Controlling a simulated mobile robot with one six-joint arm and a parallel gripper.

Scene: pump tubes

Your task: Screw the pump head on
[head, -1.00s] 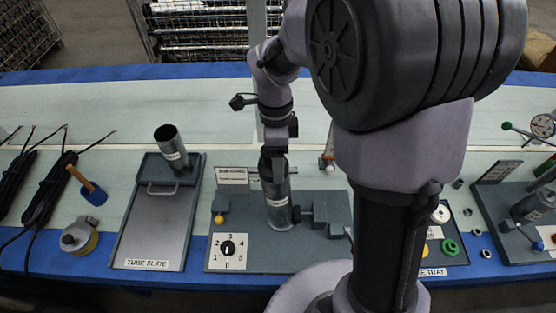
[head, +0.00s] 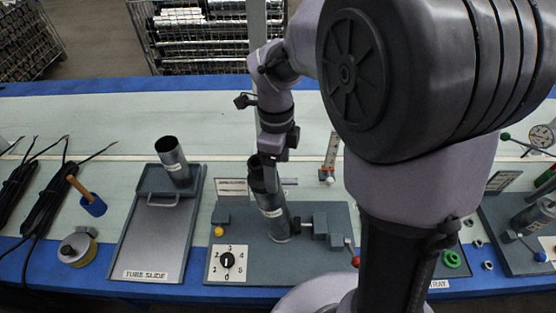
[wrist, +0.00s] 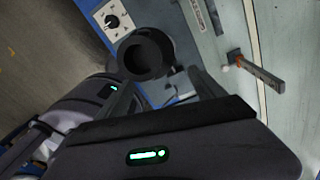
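A grey tube (head: 272,212) with a white label stands in the fixture (head: 240,262) on the bench. A dark collar-like part, seemingly the pump head (head: 257,178), sits at its top; whether it is threaded on I cannot tell. In the wrist view its round open end (wrist: 147,54) shows just beyond my fingers. My gripper (head: 270,158) is right above and beside this top end. In the wrist view the fingers of my gripper (wrist: 165,82) are spread apart with nothing clearly between them. The exact gap to the dark part is hidden.
A second tube (head: 172,158) stands on the tube slide (head: 160,235) to the left. A clamp with a red knob (head: 355,261) and a dial (head: 227,261) are on the fixture. My arm hides much of the right side.

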